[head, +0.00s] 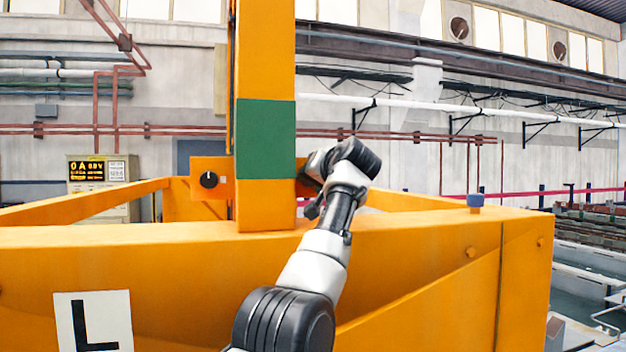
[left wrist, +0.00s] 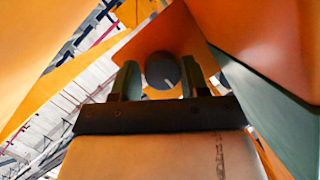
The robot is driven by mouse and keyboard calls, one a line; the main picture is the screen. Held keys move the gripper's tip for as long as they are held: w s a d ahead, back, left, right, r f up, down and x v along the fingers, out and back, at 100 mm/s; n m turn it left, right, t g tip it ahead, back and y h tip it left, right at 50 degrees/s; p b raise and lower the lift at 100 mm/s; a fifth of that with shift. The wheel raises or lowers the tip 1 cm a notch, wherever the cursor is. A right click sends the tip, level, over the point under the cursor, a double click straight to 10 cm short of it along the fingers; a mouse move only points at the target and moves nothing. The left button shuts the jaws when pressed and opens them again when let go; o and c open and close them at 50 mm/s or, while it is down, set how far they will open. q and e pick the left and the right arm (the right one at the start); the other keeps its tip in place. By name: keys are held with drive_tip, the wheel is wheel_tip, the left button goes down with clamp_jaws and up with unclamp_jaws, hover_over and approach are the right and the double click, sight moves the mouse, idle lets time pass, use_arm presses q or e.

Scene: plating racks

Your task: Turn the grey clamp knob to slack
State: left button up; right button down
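A round grey knob (left wrist: 162,70) with a short pale mark at its lower edge sits on an orange plate in the left wrist view. My left gripper (left wrist: 160,82) has one finger on each side of it. The fingers are apart, with a slim gap on the left; whether the right finger touches is unclear. In the head view my left gripper (head: 310,183) is at the right side of the orange post, and its fingers and the grey knob are mostly hidden there. My right gripper is not in view.
A black knob (head: 209,180) with a white pointer is on the plate left of the orange post (head: 265,60), which has a green band (head: 266,138). An orange frame beam (head: 150,255) with an L sign (head: 94,322) crosses the front. A display box (head: 98,185) stands behind.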

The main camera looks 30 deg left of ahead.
use_arm(q)
drive_tip(key=o, duration=0.3)
drive_tip(key=shift+o, duration=0.2)
drive_tip(key=shift+d, duration=0.1)
drive_tip(key=shift+s+d+b, duration=0.2)
drive_tip(key=shift+d+b, duration=0.1)
drive_tip(key=shift+b, duration=0.1)
drive_tip(key=b+v, duration=0.4)
drive_tip(key=v, duration=0.6)
